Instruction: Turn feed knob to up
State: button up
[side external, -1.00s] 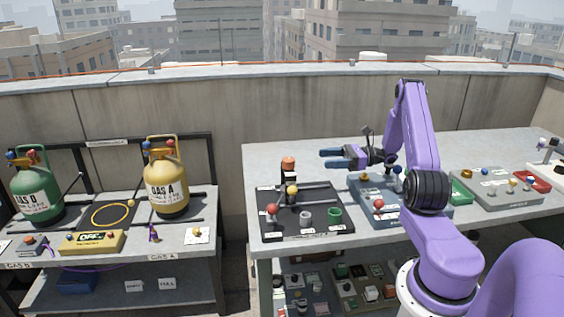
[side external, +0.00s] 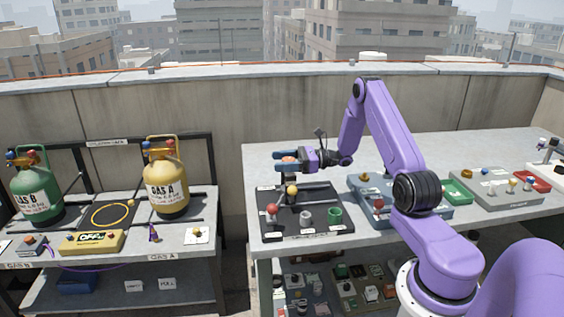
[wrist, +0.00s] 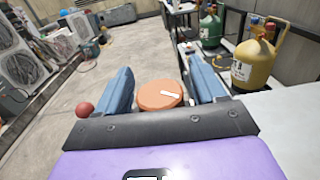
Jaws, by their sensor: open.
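The orange knob (side external: 289,159) tops a dark post on the black panel (side external: 330,218) on the bench. In the wrist view the orange knob (wrist: 160,95) is a round disc with a white pointer mark, between the two blue fingers. My gripper (side external: 285,162) is open, level with the knob, with one finger on each side of it. In the wrist view my gripper (wrist: 160,92) shows gaps between the fingers and the knob. I cannot read any label for the knob's positions.
A blue-grey box (side external: 400,205) is to the right. Gas cylinders (side external: 165,180) stand on the left bench.

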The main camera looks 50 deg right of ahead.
jog(key=shift+w, duration=0.1)
jog(key=c, duration=1)
jog(key=shift+o, duration=0.2)
jog(key=shift+s+a+n+g+y, duration=0.1)
jog(key=shift+s+n+g+y, duration=0.05)
jog(key=shift+n+g+y, duration=0.7)
jog(key=shift+s+a+n+g+y, duration=0.1)
jog(key=shift+n+g+y, duration=0.55)
jog(key=shift+g, duration=0.3)
jog(key=o, duration=1)
jog(key=shift+c, duration=0.2)
jog(key=v, duration=1.7)
jog(key=shift+d, duration=0.15)
